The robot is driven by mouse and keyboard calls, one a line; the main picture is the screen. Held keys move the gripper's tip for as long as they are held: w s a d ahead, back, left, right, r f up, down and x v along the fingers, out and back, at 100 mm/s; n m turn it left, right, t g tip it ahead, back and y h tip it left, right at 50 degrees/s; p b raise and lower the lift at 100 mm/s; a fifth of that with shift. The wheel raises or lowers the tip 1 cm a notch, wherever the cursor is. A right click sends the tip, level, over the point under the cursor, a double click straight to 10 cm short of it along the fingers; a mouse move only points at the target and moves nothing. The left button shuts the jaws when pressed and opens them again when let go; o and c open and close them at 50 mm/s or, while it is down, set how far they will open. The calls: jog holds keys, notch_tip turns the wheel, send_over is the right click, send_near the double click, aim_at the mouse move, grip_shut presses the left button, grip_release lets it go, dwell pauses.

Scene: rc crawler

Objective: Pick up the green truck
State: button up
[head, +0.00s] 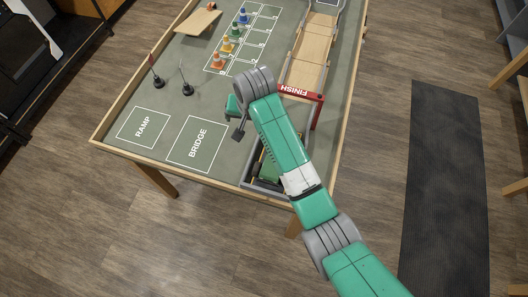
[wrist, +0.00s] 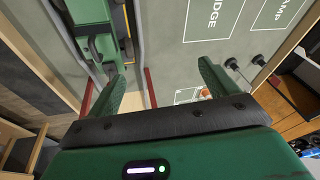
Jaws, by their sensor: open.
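The green truck (head: 268,172) sits in a dark-edged bay at the near edge of the table, partly hidden behind my arm in the head view. In the wrist view the truck (wrist: 88,12) shows at the upper left, cut off by the top edge, with dark grey parts toward my left finger. My gripper (wrist: 162,80) is open, with nothing visible between its two green fingers. The truck lies ahead and to the left of the gap between the fingers. In the head view my gripper (head: 239,132) hangs over the table, up and left of the truck.
A red FINISH gate (head: 301,94) stands just beyond the bay, by a wooden track (head: 307,58). Coloured cones (head: 230,45) stand on a marked grid. Two thin posts on dark bases (head: 187,88) are at the left. The BRIDGE square (head: 197,150) and RAMP square (head: 143,128) are empty.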

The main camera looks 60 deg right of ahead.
jog(key=s+d+f+g, duration=0.1)
jog(key=s+f, duration=0.1)
jog(key=s, duration=0.1)
jog(key=s+f+m+g+y, duration=0.1)
jog(key=s+f, duration=0.1)
jog(key=s, duration=0.1)
jog(key=s+d+f+m+y, duration=0.1)
jog(key=s+f, duration=0.1)
jog(key=s, duration=0.1)
jog(key=shift+d+f+g, duration=0.15)
jog(key=shift+d+g, duration=0.2)
jog(key=shift+g, duration=0.05)
jog(key=shift+f+p, duration=0.35)
jog(key=shift+f, duration=3.55)
grip_shut()
